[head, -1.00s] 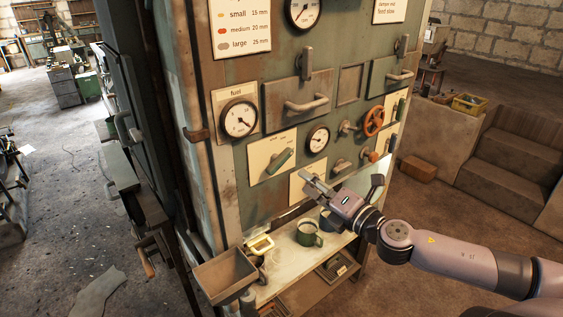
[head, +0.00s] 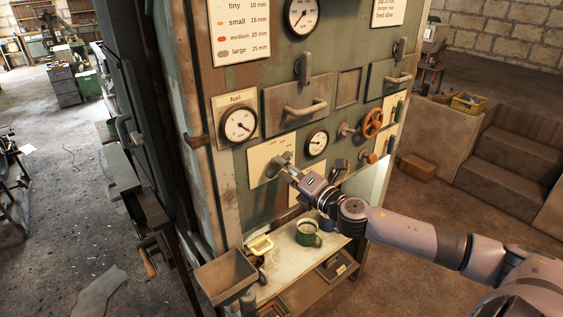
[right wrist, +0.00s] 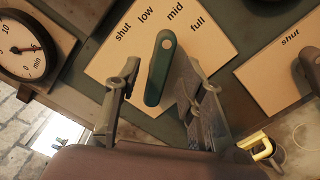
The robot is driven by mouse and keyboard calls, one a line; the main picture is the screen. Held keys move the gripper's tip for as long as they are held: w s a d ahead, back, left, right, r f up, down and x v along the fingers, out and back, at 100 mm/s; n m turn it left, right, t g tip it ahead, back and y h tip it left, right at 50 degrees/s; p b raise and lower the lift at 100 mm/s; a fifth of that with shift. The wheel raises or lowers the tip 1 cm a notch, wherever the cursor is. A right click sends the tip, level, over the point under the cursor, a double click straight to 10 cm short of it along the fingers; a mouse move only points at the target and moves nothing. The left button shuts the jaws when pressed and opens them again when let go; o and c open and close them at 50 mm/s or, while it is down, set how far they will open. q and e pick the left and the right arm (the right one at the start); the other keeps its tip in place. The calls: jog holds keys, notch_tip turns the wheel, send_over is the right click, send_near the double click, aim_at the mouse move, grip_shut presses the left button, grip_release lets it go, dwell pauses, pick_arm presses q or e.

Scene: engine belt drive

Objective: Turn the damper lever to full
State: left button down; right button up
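A green lever (right wrist: 160,72) stands on a cream plate (right wrist: 215,50) marked shut, low, mid and full. Its upper end lies below the gap between "low" and "mid"; I cannot tell its exact setting. My right gripper (right wrist: 157,78) is open, with one finger on each side of the lever and a visible gap on both sides. In the head view, my right gripper (head: 284,168) is at this lever's plate (head: 257,160) and partly hides the lever. The plate's title is too small to read. My left gripper is not in view.
A fuel gauge (head: 238,125) is above left of the plate, a small gauge (head: 316,143) to the right. A drawer handle (head: 305,108) sticks out above. An orange handwheel (head: 372,123) is further right.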

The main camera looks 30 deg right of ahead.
jog(key=shift+w+a, duration=0.15)
jog(key=shift+w, duration=0.85)
grip_shut()
